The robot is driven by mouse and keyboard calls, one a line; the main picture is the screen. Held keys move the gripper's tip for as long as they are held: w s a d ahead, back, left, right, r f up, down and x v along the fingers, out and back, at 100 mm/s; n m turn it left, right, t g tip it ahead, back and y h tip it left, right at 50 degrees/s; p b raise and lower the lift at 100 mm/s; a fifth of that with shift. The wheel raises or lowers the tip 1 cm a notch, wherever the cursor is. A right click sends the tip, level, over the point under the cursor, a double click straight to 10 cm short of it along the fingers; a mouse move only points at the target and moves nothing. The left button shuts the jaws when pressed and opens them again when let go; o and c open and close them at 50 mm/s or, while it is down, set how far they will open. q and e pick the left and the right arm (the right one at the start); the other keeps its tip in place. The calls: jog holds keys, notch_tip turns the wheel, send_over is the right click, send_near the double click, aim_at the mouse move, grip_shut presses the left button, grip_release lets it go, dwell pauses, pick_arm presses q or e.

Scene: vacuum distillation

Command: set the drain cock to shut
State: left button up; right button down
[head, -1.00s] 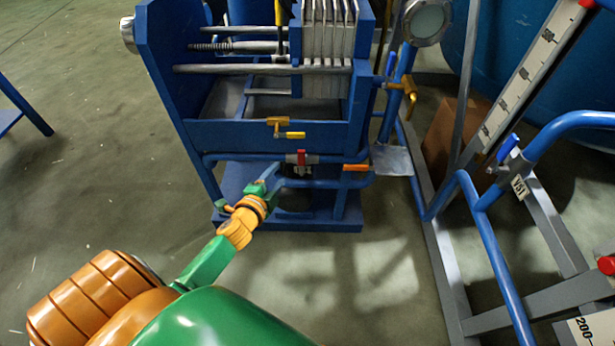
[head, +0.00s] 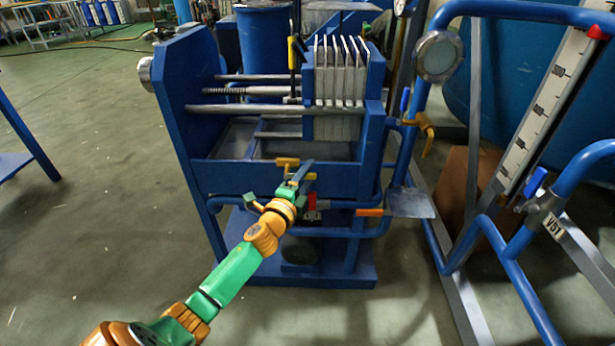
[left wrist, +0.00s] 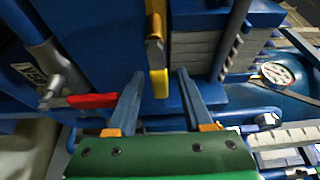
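A brass cock (head: 287,162) with a yellow lever (head: 309,177) sits on the front of the blue press tray. No readable label marks it as the drain cock. In the left wrist view the yellow lever (left wrist: 160,84) lies between my finger pads, with a gap on each side. My left gripper (head: 288,182) is open in front of the tray, partly covering the cock in the head view; it also shows in the left wrist view (left wrist: 160,74). The lever's exact angle is hard to tell. My right gripper is not in view.
A red-handled valve (head: 312,202) sits on the pipe just below. An orange handle (head: 369,212) and a grey plate (head: 410,203) are to its right. A blue-handled valve (head: 536,185) is on the right frame. Open floor lies left of the press (head: 178,110).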

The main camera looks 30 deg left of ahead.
pick_arm(q)
grip_shut()
jog(key=shift+f, duration=0.1)
dwell(1.1)
